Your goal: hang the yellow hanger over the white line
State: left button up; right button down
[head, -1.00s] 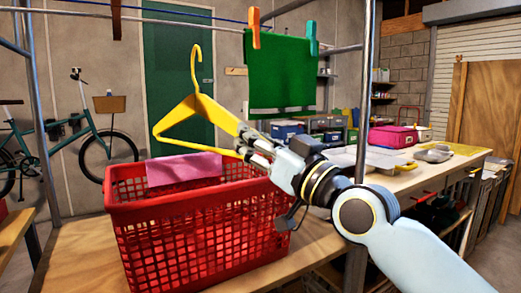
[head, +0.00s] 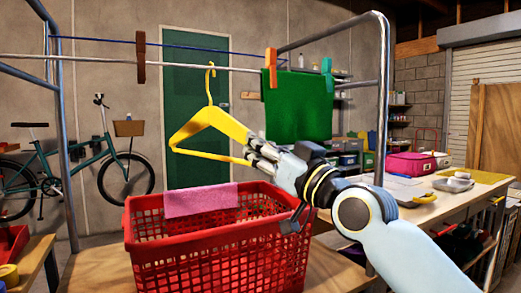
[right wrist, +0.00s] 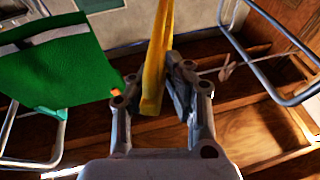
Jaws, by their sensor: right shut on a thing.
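The yellow hanger (head: 212,118) is in the air above the red basket, hook up. My right gripper (head: 252,152) is shut on its lower right corner. In the right wrist view the hanger (right wrist: 157,60) stands between the fingers (right wrist: 155,98). The white line (head: 100,60) runs across the rack below a blue line (head: 200,47). The hook's top (head: 211,67) overlaps the white line in the head view; I cannot tell whether it is over the line or only in front of or behind it. My left gripper is not in view.
A green cloth (head: 298,105) hangs right of the hanger, with orange (head: 271,65) and teal pegs. A brown peg (head: 141,57) is on the left. The red basket (head: 215,240) stands below, a pink cloth (head: 200,200) over its rim. The line between brown peg and green cloth is otherwise clear.

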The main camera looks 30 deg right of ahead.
notch_tip(320, 180, up, 4)
jog(key=p, duration=0.3)
jog(key=shift+s+f, duration=0.15)
jog(key=shift+s, duration=0.3)
jog(key=shift+s+f+b, duration=0.4)
jog(key=shift+f+b, duration=0.05)
jog(key=shift+f, duration=0.25)
jog(key=shift+s+f+b, duration=0.4)
jog(key=shift+s+f, duration=0.05)
jog(key=shift+f, duration=0.3)
jog(key=shift+s+f+b, duration=0.4)
jog(key=shift+f+b, duration=0.05)
jog(key=shift+f, duration=0.25)
jog(key=c, duration=1.2)
grip_release()
jog(key=shift+c, duration=0.2)
